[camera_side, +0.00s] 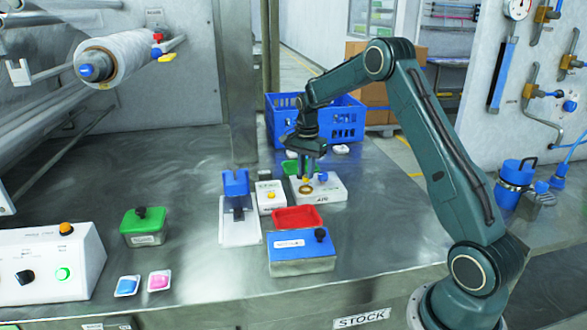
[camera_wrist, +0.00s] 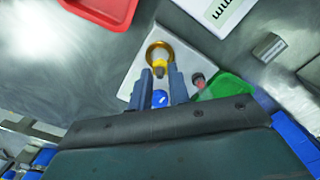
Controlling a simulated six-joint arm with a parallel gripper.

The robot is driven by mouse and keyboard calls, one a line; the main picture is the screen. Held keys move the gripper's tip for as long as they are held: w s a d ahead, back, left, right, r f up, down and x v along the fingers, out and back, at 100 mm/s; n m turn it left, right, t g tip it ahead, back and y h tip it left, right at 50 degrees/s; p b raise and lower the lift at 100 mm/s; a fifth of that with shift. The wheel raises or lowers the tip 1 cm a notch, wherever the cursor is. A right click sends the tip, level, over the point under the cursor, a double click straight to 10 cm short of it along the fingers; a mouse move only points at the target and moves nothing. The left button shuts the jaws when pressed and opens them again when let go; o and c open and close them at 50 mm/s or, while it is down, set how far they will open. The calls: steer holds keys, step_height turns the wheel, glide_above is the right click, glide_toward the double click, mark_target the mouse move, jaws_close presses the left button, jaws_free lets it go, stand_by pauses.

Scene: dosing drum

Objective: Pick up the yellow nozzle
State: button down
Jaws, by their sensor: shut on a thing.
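The yellow nozzle (camera_wrist: 159,65) is between my fingertips in the wrist view, its grey tip pointing down the picture. My gripper (camera_wrist: 161,70) is shut on it. In the side view my gripper (camera_side: 306,178) is low over a white holder block (camera_side: 332,192), at a brass ring (camera_side: 306,190). The ring (camera_wrist: 153,47) shows around the nozzle's far side in the wrist view. I cannot tell whether the nozzle is seated or slightly raised. A blue nozzle (camera_wrist: 160,98) and a red-tipped one (camera_wrist: 198,79) stand on the same block.
A red tray (camera_side: 299,217) and a blue-lidded box (camera_side: 302,252) lie in front. A white unit with a yellow knob (camera_side: 270,197) and a blue-topped stand (camera_side: 236,184) are at left. A green tray (camera_side: 291,167) and a blue crate (camera_side: 340,119) are behind.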

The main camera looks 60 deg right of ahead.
step_height(320, 180, up, 16)
steer(key=shift+r, duration=0.25)
stand_by(0.7)
